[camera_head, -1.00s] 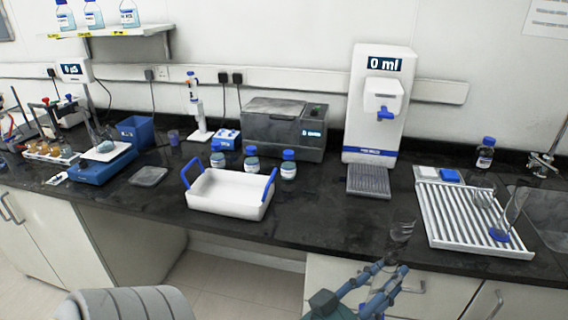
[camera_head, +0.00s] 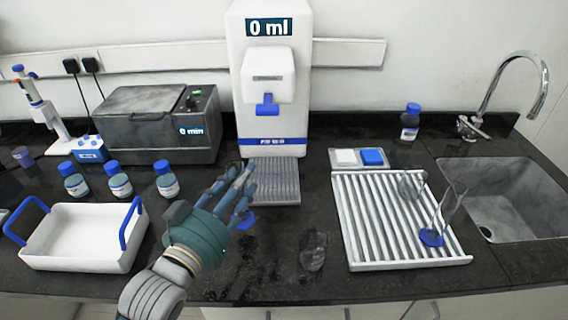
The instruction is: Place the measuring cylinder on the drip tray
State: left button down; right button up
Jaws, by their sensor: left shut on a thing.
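My left gripper (camera_head: 240,186) is shut on a clear measuring cylinder with a blue foot (camera_head: 246,219). The foot shows below the fingers, and the fingers hide most of the glass. The gripper is in front of the dispenser, and its fingertips overlap the left edge of the grey ribbed drip tray (camera_head: 278,184) in the head view. I cannot tell how high the foot is above the counter. The drip tray looks empty where it shows, below the white dispenser (camera_head: 273,125) reading 0 ml. My right gripper is not in view.
A clear glass (camera_head: 313,252) stands on the counter right of my gripper. A white draining rack (camera_head: 372,225) holds a beaker (camera_head: 411,186) and another blue-footed cylinder (camera_head: 432,238). A white tray (camera_head: 85,262) and several blue-capped bottles (camera_head: 119,182) are at left.

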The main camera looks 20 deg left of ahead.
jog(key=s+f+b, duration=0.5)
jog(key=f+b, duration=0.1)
pick_arm(q)
jog(key=w+d+f+p, duration=0.1)
jog(key=w+p, duration=0.1)
jog(key=w, duration=0.6)
jog(key=w+d+f+p, duration=0.1)
jog(key=w, duration=0.8)
jog(key=shift+w+f+p, duration=0.25)
jog(key=shift+f+p, duration=0.1)
jog(key=shift+f, duration=0.05)
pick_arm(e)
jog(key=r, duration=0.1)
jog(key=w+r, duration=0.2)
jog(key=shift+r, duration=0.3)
pick_arm(q)
jog(key=shift+f, duration=0.1)
jog(key=c, duration=1.1)
grip_release()
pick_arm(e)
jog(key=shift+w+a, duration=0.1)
